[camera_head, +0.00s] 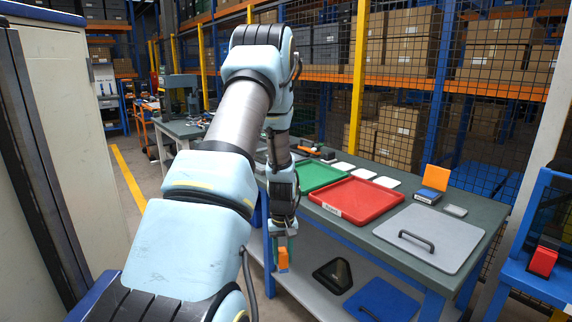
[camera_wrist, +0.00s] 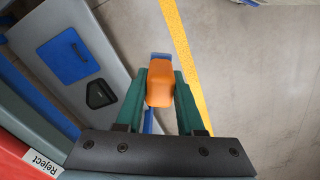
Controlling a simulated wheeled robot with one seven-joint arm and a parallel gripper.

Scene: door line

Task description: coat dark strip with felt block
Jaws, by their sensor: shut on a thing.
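My gripper (camera_head: 281,240) hangs low in front of the bench, its fingers shut on an orange block (camera_head: 283,261). In the wrist view the block (camera_wrist: 160,82) sits between the green fingers (camera_wrist: 160,88), with a blue-grey part showing at its far end. The block touches nothing else that I can see. A long dark strip (camera_head: 38,150) runs down the edge of a pale panel (camera_head: 62,90) at the far left of the head view, well apart from the block. I cannot tell whether any of the strip is coated.
The bench holds a green tray (camera_head: 318,178), a red tray (camera_head: 357,199), a grey plate with a handle (camera_head: 440,225) and a blue box with an orange flap (camera_head: 435,178). Floor with a yellow line (camera_head: 130,184) is clear.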

